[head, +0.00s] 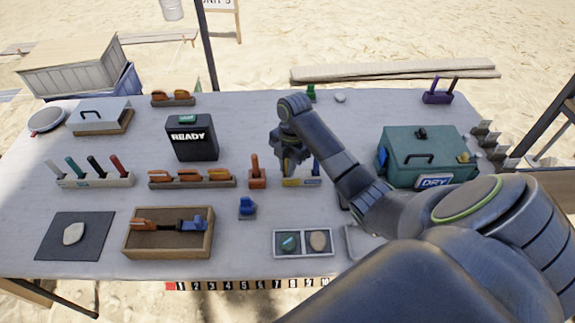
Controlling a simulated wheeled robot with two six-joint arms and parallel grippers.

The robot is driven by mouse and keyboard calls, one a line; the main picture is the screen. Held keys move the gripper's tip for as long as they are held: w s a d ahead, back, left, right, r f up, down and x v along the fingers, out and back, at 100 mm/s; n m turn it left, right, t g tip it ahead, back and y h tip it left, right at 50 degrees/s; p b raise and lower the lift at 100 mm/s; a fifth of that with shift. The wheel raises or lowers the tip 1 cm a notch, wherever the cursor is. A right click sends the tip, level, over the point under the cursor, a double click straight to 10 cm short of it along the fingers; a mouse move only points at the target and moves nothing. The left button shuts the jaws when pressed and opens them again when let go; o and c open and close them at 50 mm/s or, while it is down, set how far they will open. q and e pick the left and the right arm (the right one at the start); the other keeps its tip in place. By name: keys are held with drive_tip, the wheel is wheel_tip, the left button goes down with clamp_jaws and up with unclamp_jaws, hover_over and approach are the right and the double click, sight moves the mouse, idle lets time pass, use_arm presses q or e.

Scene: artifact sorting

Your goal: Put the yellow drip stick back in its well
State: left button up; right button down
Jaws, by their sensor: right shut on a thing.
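My right gripper (289,170) points down over the yellow end of a small yellow-and-blue well block (301,183) in the middle of the table. Its jaws are shut on the yellow drip stick, which the fingers almost wholly hide. I cannot tell whether the stick's lower end is inside the well or just above it. A blue stick (316,168) stands upright in the block's blue end, just right of the gripper. My left gripper is not in view.
An orange block with a stick (257,172) stands close left of the gripper. A rack of coloured sticks (95,181) is at the left. A green DRY box (405,160) stands right. A two-part tray (303,254) lies in front.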

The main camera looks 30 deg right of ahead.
drive_tip(key=shift+f, duration=0.1)
drive_tip(key=c, duration=1.4)
unclamp_jaws()
drive_tip(key=shift+o, duration=0.2)
drive_tip(key=r, duration=0.5)
drive_tip(key=shift+w+d, duration=0.1)
drive_tip(key=shift+d, duration=0.25)
wheel_tip(320, 180, up, 7)
drive_tip(key=p, duration=0.6)
drive_tip(key=shift+d, duration=0.35)
drive_tip(key=shift+r, duration=0.1)
